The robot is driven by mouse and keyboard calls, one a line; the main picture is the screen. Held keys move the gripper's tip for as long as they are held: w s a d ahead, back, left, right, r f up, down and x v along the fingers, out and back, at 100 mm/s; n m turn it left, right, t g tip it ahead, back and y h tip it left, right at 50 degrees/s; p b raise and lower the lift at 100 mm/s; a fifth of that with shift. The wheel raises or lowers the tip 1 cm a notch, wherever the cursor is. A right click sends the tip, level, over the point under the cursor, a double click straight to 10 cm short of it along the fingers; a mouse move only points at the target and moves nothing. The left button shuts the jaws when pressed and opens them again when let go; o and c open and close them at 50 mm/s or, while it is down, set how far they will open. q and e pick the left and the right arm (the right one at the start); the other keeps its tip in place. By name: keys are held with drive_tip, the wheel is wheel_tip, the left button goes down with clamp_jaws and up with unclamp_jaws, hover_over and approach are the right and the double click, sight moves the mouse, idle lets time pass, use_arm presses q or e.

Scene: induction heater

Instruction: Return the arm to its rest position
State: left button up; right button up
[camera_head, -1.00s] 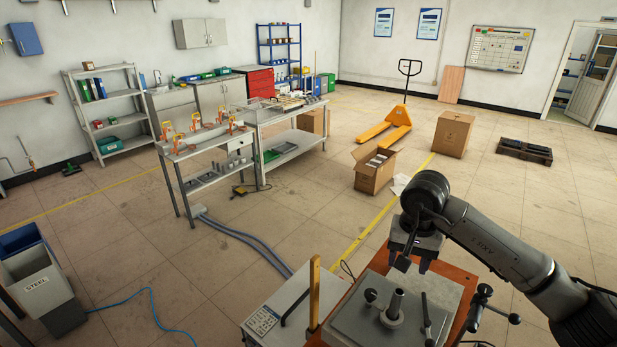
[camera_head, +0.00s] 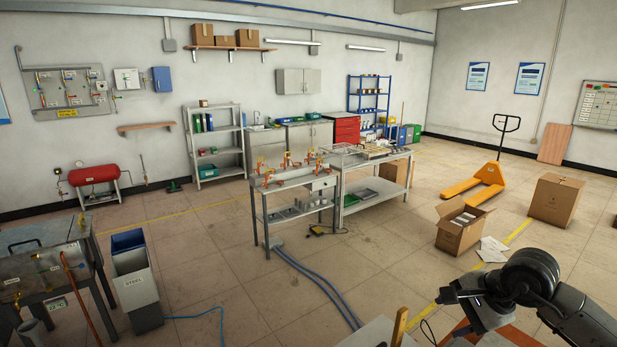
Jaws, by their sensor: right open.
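My right arm comes in from the lower right corner with a dark rounded wrist. My right gripper (camera_head: 462,302) is open and points to the left, with nothing seen between its fingers. The rest of the bench and heater is out of view. My left gripper is not in view.
An open cardboard box (camera_head: 461,232) and a closed box (camera_head: 556,200) stand on the floor beyond the arm. A yellow pallet truck (camera_head: 474,186) is behind them. A grey workbench (camera_head: 290,190) stands mid-room. Floor between is mostly clear.

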drive_tip(key=w+a+r+m+t+y, duration=0.1)
drive_tip(key=a+r+m+t+y, duration=0.3)
drive_tip(key=r, duration=0.4)
drive_tip(key=a+r+m+t+y, duration=0.35)
drive_tip(key=a+r+y, duration=0.2)
drive_tip(key=r, duration=0.25)
drive_tip(key=s+d+r+m+t+h, duration=0.3)
drive_tip(key=r+m+t+h, duration=0.4)
drive_tip(key=m, duration=0.8)
drive_tip(key=s+d+r+m+t+h, duration=0.4)
drive_tip(key=r+m+t, duration=0.5)
drive_tip(key=m, duration=0.6)
drive_tip(key=s+a+f+m+g+h, duration=0.1)
drive_tip(key=s+f+m+g+h, duration=0.15)
drive_tip(key=f+m+g, duration=0.95)
drive_tip(key=s+a+f+m+g+h, duration=0.1)
drive_tip(key=s+f+m+g+h, duration=0.2)
drive_tip(key=f, duration=1.8)
drive_tip(key=s+a+f+m+g+y, duration=0.15)
drive_tip(key=s+f+g, duration=0.35)
drive_tip(key=s+f, duration=1)
drive_tip(key=s+a+f+m+g+y, duration=0.15)
drive_tip(key=s+f+g, duration=0.25)
drive_tip(key=s+f, duration=1.05)
wheel_tip(320, 180, up, 16)
drive_tip(key=w+d+p, duration=0.1)
drive_tip(key=p, duration=1.6)
drive_tip(key=shift+w+f, duration=0.2)
